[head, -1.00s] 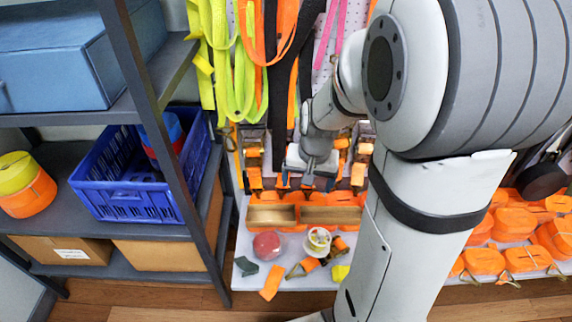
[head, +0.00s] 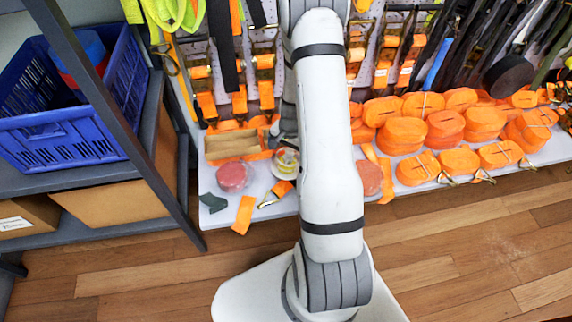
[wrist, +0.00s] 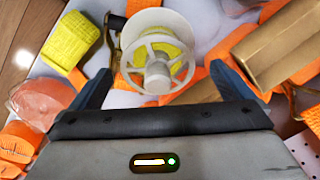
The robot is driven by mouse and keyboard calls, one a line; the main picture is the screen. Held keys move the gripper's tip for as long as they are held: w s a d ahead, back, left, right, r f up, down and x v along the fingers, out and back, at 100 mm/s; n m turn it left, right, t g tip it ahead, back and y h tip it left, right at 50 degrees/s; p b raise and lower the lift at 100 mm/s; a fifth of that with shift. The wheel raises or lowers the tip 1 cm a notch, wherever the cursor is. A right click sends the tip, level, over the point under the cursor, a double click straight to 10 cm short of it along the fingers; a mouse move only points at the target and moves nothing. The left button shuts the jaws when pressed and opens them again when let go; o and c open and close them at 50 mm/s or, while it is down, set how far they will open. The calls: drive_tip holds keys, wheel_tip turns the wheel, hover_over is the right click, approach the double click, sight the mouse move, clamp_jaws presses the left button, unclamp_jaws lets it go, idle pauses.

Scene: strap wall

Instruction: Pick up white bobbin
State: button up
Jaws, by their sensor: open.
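The white bobbin (wrist: 156,52), a spoked spool with yellow material wound on it, lies on the white shelf surface in the wrist view, ahead of my gripper (wrist: 165,85). Its hub faces the camera. The two dark fingers are apart, one at each side, with nothing held between them. In the head view the bobbin (head: 285,161) shows beside my arm, partly covered by it. My gripper is mostly hidden behind my arm there.
A cardboard tray (head: 230,145) stands just behind the bobbin. A pink round roll (head: 233,177) lies to its left, and orange strap pieces (head: 243,214) lie near it. A yellow strap roll (wrist: 71,41) is close by. Stacked orange rolls (head: 405,132) fill the shelf at right.

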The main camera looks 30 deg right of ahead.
sight(288, 159)
wheel_tip(288, 159, down, 5)
drive_tip(key=shift+w+r+b, duration=0.1)
drive_tip(key=shift+b, duration=0.95)
drive_tip(key=c, duration=1.1)
